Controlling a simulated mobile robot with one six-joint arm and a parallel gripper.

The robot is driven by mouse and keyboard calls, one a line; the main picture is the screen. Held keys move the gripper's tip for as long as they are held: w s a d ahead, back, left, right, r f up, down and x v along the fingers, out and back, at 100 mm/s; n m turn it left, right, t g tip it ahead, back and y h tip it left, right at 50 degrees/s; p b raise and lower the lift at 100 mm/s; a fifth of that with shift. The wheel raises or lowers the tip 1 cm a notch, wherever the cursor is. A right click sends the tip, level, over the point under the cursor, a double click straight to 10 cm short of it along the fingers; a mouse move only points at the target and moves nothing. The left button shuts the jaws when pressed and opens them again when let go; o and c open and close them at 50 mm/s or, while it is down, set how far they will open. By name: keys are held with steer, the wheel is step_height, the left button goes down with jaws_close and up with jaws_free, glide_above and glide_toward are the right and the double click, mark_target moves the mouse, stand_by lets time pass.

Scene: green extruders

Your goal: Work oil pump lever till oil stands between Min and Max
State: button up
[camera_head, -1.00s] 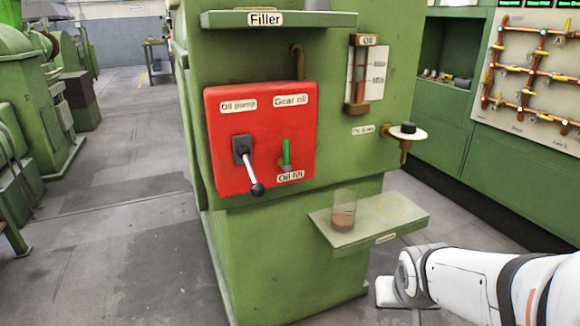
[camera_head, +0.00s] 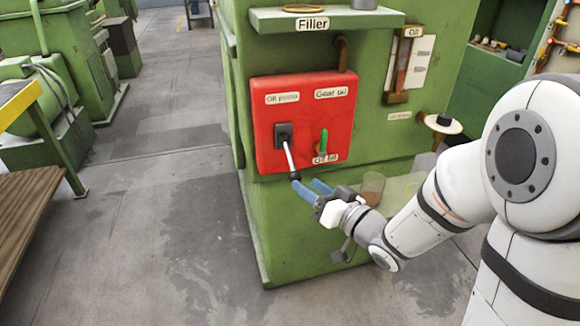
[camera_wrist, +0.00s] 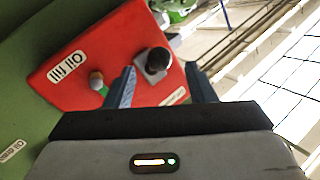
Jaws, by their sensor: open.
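The oil pump lever (camera_head: 290,155) is a silver rod with a black knob, pointing down from its black mount on the red panel (camera_head: 265,150). My gripper (camera_head: 308,185) has blue fingers, open and empty, just below and right of the knob. In the wrist view the black knob (camera_wrist: 158,60) lies ahead, between the two open fingers of my gripper (camera_wrist: 164,78). I cannot tell whether they touch. The oil gauge (camera_head: 403,65) is a brown-framed tube beside a white marked plate, upper right of the panel; its level is too small to read.
The green oil fill lever (camera_head: 323,141) is right of the pump lever, close to my gripper. A glass with brown liquid (camera_head: 372,187) stands on the lower shelf, partly behind my arm.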

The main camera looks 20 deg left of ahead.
mark_target(291, 173)
steer(key=x, duration=0.7)
steer(key=shift+c, duration=0.2)
jaws_close()
stand_by(0.4)
